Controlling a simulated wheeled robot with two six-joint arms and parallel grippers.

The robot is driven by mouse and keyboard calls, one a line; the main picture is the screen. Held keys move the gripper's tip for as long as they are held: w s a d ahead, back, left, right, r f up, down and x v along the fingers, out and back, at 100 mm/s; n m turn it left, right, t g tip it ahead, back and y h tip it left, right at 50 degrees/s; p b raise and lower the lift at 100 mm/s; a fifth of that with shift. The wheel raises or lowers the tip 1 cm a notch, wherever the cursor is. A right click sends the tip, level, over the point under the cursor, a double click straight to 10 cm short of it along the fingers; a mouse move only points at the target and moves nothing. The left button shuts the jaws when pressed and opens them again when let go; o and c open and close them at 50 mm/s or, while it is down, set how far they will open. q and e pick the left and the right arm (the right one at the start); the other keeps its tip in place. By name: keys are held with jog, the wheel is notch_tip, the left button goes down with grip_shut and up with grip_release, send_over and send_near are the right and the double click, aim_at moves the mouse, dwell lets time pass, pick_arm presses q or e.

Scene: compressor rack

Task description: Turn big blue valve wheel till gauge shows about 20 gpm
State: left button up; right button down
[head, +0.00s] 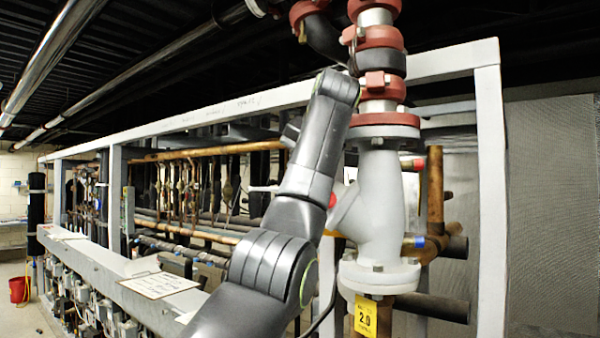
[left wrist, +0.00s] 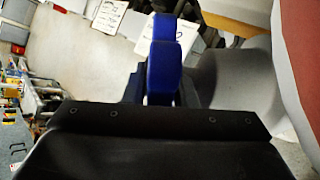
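My left arm rises from the bottom of the head view to the grey valve body (head: 378,205) with red couplings (head: 380,80) above it. Its gripper is hidden there. In the left wrist view my left gripper (left wrist: 163,100) shows as a dark plate with dark parts beyond it. A blue piece (left wrist: 164,65) stands upright in the middle, in line with the gripper. I cannot tell whether it is the wheel or part of the gripper, nor whether anything is gripped. No full blue wheel and no readable gauge show. My right gripper is out of view.
A yellow tag (head: 366,316) reading 2.0 hangs under the valve body. A small blue cap (head: 414,242) sits at its right. The white rack frame (head: 490,200) and a copper pipe (head: 435,185) stand close. A clipboard (head: 158,285) lies on the ledge.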

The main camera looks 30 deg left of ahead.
pick_arm(q)
jog(key=o, duration=0.3)
jog(key=shift+s+d+r+b, duration=0.2)
jog(key=shift+d+r+b, duration=0.1)
jog(key=p+v, duration=0.1)
jog(key=v, duration=1.5)
jog(key=shift+d+p, duration=0.2)
jog(key=shift+p, duration=0.15)
